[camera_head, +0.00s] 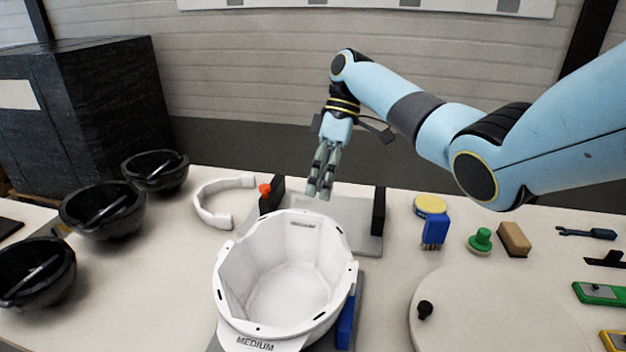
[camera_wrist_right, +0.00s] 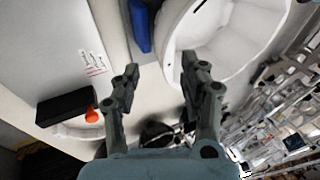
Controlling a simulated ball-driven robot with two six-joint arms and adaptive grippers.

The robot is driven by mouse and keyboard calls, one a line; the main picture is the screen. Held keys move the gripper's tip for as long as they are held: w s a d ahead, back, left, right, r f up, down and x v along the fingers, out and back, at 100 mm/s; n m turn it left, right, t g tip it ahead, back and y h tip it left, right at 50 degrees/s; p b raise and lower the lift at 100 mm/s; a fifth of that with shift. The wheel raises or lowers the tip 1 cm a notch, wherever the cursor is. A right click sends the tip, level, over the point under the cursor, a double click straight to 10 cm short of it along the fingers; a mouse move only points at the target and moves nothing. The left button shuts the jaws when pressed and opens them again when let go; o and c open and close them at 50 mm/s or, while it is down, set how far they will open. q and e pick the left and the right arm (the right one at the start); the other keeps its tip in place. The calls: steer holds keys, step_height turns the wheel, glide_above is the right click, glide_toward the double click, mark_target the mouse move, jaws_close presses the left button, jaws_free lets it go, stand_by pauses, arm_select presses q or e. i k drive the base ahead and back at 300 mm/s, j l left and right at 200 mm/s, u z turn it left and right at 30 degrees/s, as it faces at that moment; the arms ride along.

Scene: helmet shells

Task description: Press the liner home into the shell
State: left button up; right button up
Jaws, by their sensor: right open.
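A white helmet shell (camera_head: 226,278) lies open side up at the front middle, its brim marked MEDIUM; it also shows in the right wrist view (camera_wrist_right: 172,40). Its inside looks white and hollow; I cannot make out a separate liner in it. My right gripper (camera_head: 318,188) hangs fingers down behind the shell's far rim, above a grey fixture plate (camera_head: 352,212), apart from the shell. In the right wrist view its two fingers (camera_wrist_right: 160,72) are spread with nothing between them. My left gripper is not in view.
Black posts (camera_head: 378,211) flank the plate, one with an orange knob (camera_head: 265,189). A white curved band (camera_head: 204,208) lies left of it. Several black bowls (camera_head: 100,212) stand at left. A blue brush (camera_head: 435,231), green knob (camera_head: 480,240) and round board (camera_head: 490,310) are at right.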

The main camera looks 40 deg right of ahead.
mark_target(282, 287)
steer(key=k+j, duration=0.8)
